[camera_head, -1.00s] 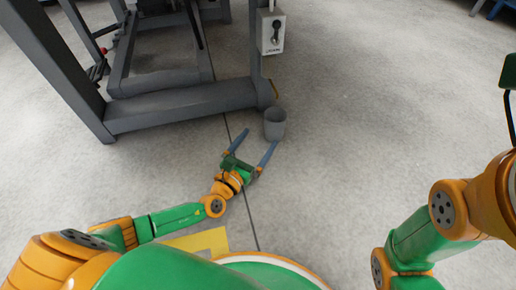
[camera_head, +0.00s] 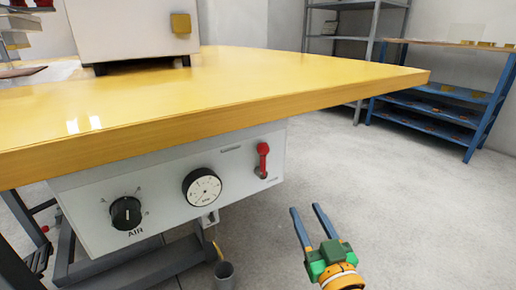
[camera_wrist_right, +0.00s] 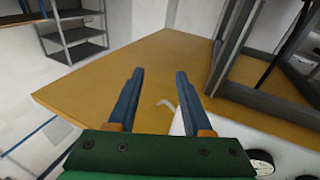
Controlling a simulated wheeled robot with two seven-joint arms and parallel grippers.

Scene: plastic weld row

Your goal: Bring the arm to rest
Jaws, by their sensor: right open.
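My right gripper (camera_head: 305,207) is open and empty in the head view, raised in front of the yellow-topped bench and to the right of its control panel. In the right wrist view its two blue fingers (camera_wrist_right: 160,72) are apart with nothing between them, and the bench top (camera_wrist_right: 150,55) shows beyond. My left gripper is out of the head view.
The bench (camera_head: 300,85) carries a white machine (camera_head: 130,28). Its panel has an air knob (camera_head: 126,213), a gauge (camera_head: 202,187) and a red lever (camera_head: 263,158). A blue rack (camera_head: 430,108) stands right; floor between is clear.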

